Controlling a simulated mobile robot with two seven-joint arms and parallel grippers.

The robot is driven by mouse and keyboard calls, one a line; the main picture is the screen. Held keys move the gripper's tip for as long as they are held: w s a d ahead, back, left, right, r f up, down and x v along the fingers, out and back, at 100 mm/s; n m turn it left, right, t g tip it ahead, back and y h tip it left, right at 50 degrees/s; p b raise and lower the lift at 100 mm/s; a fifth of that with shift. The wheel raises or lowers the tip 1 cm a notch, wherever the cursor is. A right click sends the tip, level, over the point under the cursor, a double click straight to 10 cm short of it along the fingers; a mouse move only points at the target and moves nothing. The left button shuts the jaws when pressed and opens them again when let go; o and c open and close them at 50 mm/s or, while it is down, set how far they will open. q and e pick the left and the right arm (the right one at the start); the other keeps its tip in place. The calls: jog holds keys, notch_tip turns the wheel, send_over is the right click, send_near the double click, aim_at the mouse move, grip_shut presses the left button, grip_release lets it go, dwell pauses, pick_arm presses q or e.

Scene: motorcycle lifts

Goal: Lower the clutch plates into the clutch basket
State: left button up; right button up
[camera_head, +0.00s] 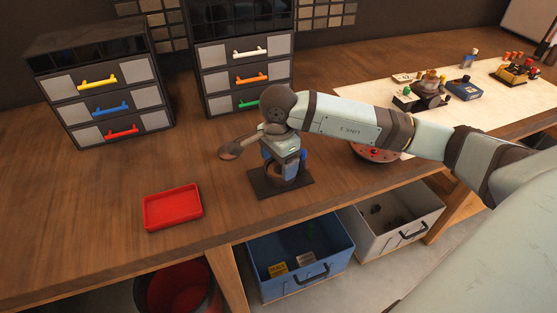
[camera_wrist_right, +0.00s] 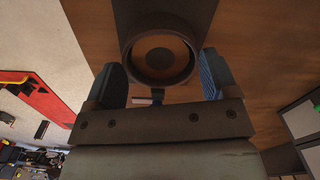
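A dark round ring-shaped part with a brown inside (camera_wrist_right: 158,52), which looks like the clutch basket, stands on a black base plate (camera_head: 262,187). The plate also shows in the right wrist view (camera_wrist_right: 200,12). My right gripper (camera_head: 284,168) points down over this part, largely covering it in the head view. In the wrist view its two fingers (camera_wrist_right: 160,80) stand wide apart, with the ring beyond and between the tips. No clutch plates can be told for certain; any inside the ring are not clearly distinguishable. My left gripper is not in view.
A red tray (camera_head: 173,207) lies left of the base plate. A round red thing (camera_head: 376,153) sits right, partly behind my arm. Drawer cabinets (camera_head: 100,95) stand behind. A blue bin (camera_head: 300,262) and a grey bin (camera_head: 398,222) are below the bench edge.

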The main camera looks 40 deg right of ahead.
jog(key=shift+o, duration=0.8)
notch_tip(320, 180, up, 14)
jog(key=shift+b, duration=0.3)
jog(key=shift+f, duration=0.15)
